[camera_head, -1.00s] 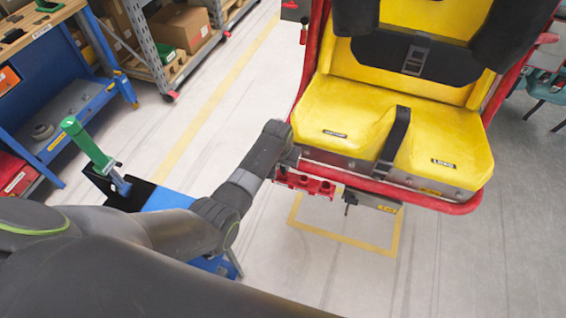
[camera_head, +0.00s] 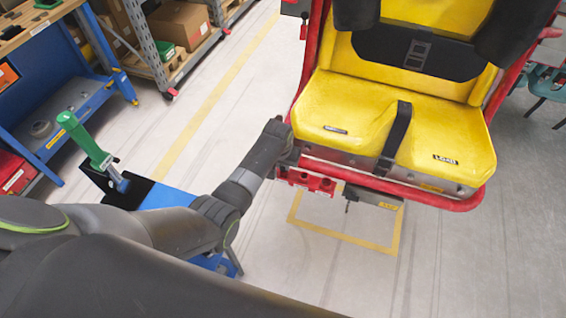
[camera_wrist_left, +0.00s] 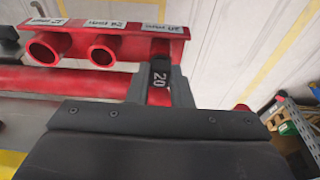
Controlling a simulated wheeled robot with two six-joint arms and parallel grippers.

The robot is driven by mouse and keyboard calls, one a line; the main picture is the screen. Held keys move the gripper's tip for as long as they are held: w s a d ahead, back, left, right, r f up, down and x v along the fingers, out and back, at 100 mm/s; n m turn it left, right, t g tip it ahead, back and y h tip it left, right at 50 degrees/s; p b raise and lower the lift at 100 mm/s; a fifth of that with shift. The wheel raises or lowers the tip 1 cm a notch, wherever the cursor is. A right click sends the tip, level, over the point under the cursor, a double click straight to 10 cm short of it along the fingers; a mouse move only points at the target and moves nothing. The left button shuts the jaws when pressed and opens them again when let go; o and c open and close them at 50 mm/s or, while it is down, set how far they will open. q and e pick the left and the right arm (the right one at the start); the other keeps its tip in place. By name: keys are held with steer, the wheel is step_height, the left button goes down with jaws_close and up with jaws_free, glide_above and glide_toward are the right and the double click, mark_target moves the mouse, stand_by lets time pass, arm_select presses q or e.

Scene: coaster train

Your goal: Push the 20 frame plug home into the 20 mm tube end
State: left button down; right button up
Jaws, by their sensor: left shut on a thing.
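In the left wrist view a red holder (camera_wrist_left: 125,45) with white labels shows two open round tube ends, a larger one (camera_wrist_left: 47,48) and a smaller one (camera_wrist_left: 103,50). A black plug (camera_wrist_left: 160,77) marked "20" sits between the fingers of my left gripper (camera_wrist_left: 161,88), which is shut on it. The plug is at the holder's right end, under a label that seems to read 20. The 20 mm tube end is hidden there, so I cannot tell how deep the plug sits. In the head view my left gripper (camera_head: 289,160) is at the red holder (camera_head: 308,181) below the yellow seat. My right gripper is not in view.
The seat (camera_head: 400,130) has a red tube frame (camera_head: 430,204) close to my left gripper. A blue stand (camera_head: 170,196) with a green handle (camera_head: 84,138) is at left. A blue workbench (camera_head: 60,110) and shelving stand behind.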

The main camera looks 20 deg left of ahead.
arm_select(q)
steer(key=shift+f, duration=0.3)
steer(key=shift+c, duration=2.1)
jaws_free()
steer(key=p+v, duration=0.7)
steer(key=p, duration=0.1)
steer(key=shift+p, duration=0.3)
